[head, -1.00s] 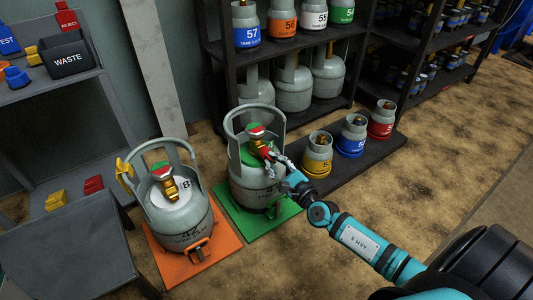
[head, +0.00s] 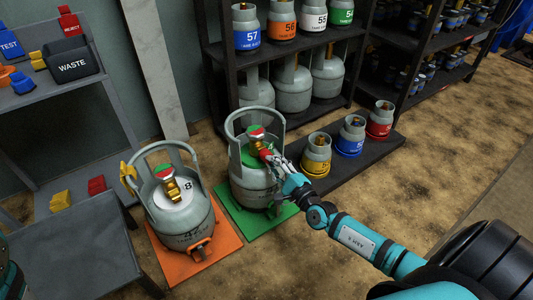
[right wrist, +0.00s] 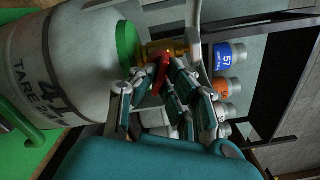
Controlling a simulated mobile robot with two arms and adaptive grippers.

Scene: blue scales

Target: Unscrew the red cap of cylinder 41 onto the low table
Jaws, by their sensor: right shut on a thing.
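Cylinder 41 (head: 248,192) stands upright on a green mat (head: 283,215), with a green collar and a brass valve inside its guard ring. In the right wrist view its grey body (right wrist: 80,60) shows the number 41. The red cap (right wrist: 161,70) sits at the side outlet of the brass valve (right wrist: 172,47). My right gripper (head: 269,156) is shut on the red cap; its fingers (right wrist: 155,80) hide part of it. A low grey table (head: 70,255) is at the lower left. My left gripper is not visible.
A second cylinder (head: 185,218) marked 42 stands on an orange mat (head: 225,240) to the left. Small yellow, blue and red-banded cylinders stand on a dark low platform (head: 340,180) to the right. A shelf (head: 110,110) holds a WASTE bin (head: 72,65).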

